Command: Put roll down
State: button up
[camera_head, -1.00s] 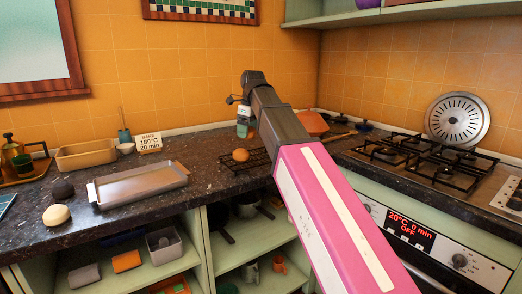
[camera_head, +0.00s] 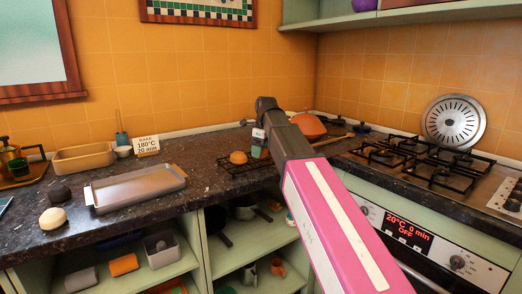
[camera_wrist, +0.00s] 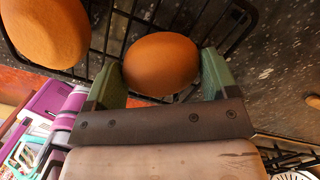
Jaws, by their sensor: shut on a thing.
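My gripper (camera_wrist: 161,66) is shut on a brown roll (camera_wrist: 160,62), with one green finger on each side of it. The roll is over the black wire rack (camera_wrist: 120,30); I cannot tell whether it rests on the bars. A second brown roll (camera_wrist: 42,32) sits on the rack at the upper left of the wrist view. In the head view one roll (camera_head: 238,157) shows on the rack (camera_head: 232,169), just left of my gripper (camera_head: 259,150). The held roll is hidden there behind my gripper and arm.
An orange pot (camera_head: 307,125) stands behind my arm. The gas hob (camera_head: 420,160) is at the right.

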aim_at(264, 148)
jog(key=shift+f, duration=0.1)
jog(key=o, duration=0.8)
jog(key=r, duration=0.4)
jog(key=d+r, duration=0.1)
jog(key=r, duration=0.7)
jog(key=shift+s+d+r, duration=0.1)
jog(key=shift+s+d, duration=0.1)
jog(key=shift+s, duration=0.1)
